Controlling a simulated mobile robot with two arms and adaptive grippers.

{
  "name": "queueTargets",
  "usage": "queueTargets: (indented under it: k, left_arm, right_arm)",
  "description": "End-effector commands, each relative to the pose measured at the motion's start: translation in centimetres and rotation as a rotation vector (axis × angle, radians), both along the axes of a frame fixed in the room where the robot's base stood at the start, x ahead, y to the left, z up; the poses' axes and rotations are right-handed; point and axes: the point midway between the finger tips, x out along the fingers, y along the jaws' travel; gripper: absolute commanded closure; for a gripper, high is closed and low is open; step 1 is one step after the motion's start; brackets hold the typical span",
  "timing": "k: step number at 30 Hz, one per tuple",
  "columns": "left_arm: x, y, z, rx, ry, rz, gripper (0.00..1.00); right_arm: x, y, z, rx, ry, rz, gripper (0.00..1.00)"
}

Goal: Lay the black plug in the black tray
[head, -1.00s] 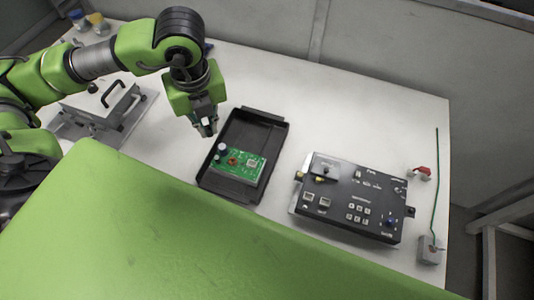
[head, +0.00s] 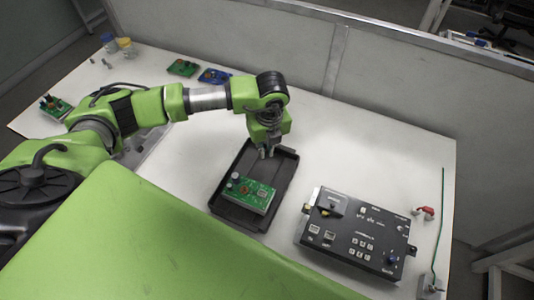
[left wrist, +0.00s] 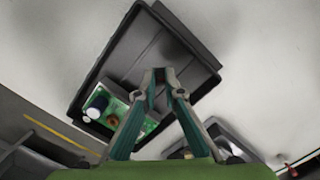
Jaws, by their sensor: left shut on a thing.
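The black tray (head: 283,178) lies on the white table in the middle of the head view; it also shows in the left wrist view (left wrist: 180,48). A green circuit board (head: 252,193) lies in its near end; its far end is bare. My left gripper (head: 267,153) is over the far part of the tray, fingers pointing down. In the left wrist view its fingertips (left wrist: 161,76) are close together over the tray floor, shut on a small dark thing, taken as the black plug; it hardly stands out against the tray. My right gripper is not in view.
A black control box (head: 355,235) stands right of the tray. A red part (head: 428,212) and a green wire (head: 441,215) are at the right edge. Green (head: 182,68) and blue (head: 215,76) boards lie at the back. The table behind the control box is clear.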

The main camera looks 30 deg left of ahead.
Motion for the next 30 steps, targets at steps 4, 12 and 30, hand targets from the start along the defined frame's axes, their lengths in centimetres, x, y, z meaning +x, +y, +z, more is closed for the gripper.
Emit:
queueTargets:
  k: [4, 12, 30]
  left_arm:
    - [0.2, -0.1, -1.5, 0.003, 0.006, 0.0, 0.98]
    - [0.4, -0.2, -3.6, 0.0, 0.0, -0.001, 0.98]
    - [0.4, -0.2, -4.6, 0.0, 0.0, 0.0, 0.74]
  right_arm:
    - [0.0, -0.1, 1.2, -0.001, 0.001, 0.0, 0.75]
    - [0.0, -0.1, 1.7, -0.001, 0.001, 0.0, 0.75]
    - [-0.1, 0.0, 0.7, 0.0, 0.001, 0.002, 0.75]
